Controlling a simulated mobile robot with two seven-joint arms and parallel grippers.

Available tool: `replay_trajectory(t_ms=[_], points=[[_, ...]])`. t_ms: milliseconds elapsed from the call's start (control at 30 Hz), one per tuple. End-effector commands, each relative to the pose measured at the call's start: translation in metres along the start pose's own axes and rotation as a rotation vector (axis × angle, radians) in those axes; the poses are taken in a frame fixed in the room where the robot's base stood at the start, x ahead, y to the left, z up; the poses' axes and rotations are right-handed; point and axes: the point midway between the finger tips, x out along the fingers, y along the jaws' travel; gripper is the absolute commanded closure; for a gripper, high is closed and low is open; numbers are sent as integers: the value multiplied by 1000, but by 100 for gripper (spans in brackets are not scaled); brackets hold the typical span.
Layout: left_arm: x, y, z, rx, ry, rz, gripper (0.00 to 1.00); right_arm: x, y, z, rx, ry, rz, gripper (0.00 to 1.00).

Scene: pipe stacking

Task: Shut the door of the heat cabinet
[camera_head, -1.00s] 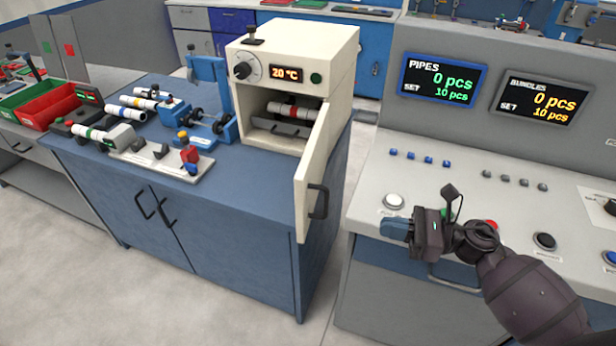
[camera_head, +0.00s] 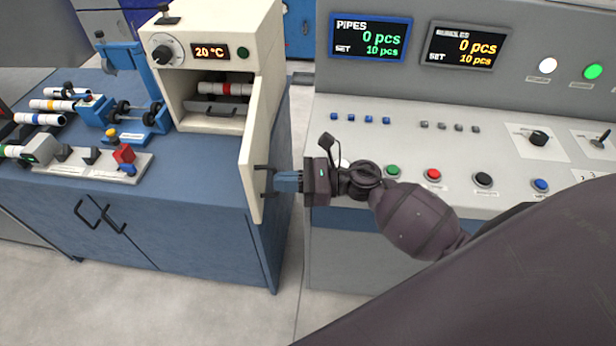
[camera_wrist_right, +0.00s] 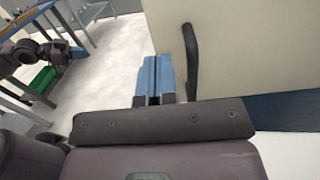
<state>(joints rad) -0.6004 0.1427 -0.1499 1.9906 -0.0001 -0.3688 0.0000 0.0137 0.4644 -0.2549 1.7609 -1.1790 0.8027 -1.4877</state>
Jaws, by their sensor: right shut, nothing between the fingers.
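The heat cabinet (camera_head: 208,99) is a cream box on the blue bench, with a dial and a 20 °C display. Its door (camera_head: 252,160) stands open toward the front right, and a pipe with a red band (camera_head: 224,89) lies inside. The dark door handle (camera_head: 265,182) is on the door's outer face; it also shows in the right wrist view (camera_wrist_right: 190,58). My right gripper (camera_head: 277,182) is shut and empty, its blue fingertips at or close beside the handle; contact cannot be told. In the right wrist view the shut fingers (camera_wrist_right: 153,80) are left of the handle. My left gripper is not in the head view.
A grey control console (camera_head: 450,120) with screens and buttons stands right of the cabinet, under my right arm. Pipes and a blue fixture (camera_head: 125,90) are on the bench to the left. A floor gap separates bench and console.

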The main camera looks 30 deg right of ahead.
Motion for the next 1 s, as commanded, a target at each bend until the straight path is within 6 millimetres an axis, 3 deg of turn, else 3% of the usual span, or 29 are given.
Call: replay_trajectory(t_ms=[100,300,1000], points=[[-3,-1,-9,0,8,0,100,18,0,2,0,-2,1,100],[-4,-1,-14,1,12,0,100,36,0,0,1,0,-1,100],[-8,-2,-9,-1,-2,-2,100,50,1,0,1,0,-31,100]])
